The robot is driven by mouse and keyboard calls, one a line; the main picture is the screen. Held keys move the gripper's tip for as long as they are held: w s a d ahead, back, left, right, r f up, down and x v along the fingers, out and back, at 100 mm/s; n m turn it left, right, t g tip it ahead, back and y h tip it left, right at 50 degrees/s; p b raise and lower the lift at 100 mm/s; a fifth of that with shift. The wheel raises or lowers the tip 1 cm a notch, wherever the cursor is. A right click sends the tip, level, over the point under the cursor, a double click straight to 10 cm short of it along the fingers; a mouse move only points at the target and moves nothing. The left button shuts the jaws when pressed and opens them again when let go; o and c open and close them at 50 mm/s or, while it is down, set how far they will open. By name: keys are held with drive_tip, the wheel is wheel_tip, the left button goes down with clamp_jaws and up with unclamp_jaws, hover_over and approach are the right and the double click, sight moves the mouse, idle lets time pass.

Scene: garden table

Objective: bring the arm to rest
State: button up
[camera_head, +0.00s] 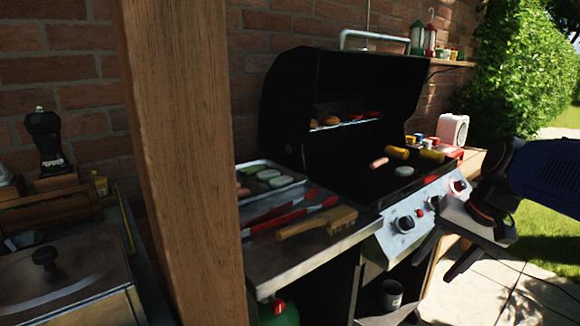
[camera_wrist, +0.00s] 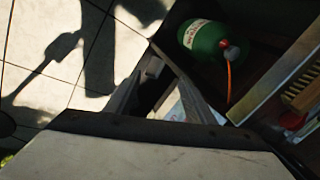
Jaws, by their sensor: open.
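My gripper (camera_head: 433,268) is at the right of the head view, in front of the grill's control panel, with its fingers pointing down and to the left. The jaws are apart and nothing is between them. In the wrist view my gripper (camera_wrist: 158,78) hangs over the paving near the grill's lower shelf. My blue and dark arm (camera_head: 540,175) comes in from the right edge. I cannot tell whether a finger touches the grill front.
A black grill (camera_head: 340,95) stands open with food on it. Its side shelf (camera_head: 330,245) holds a tray, red tongs and a wooden-handled brush. A wooden post (camera_head: 185,150) stands at left. A green gas bottle (camera_wrist: 205,38) is below. Paving (camera_head: 490,290) at right is open.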

drive_tip(key=s+a+f+n+t+h, duration=0.2)
drive_tip(key=s+f+n, duration=0.3)
drive_tip(key=s+f, duration=0.3)
drive_tip(key=s, duration=0.3)
drive_tip(key=shift+s+h, duration=0.15)
drive_tip(key=shift+h, duration=0.25)
drive_tip(key=shift+a, duration=0.1)
idle(1.2)
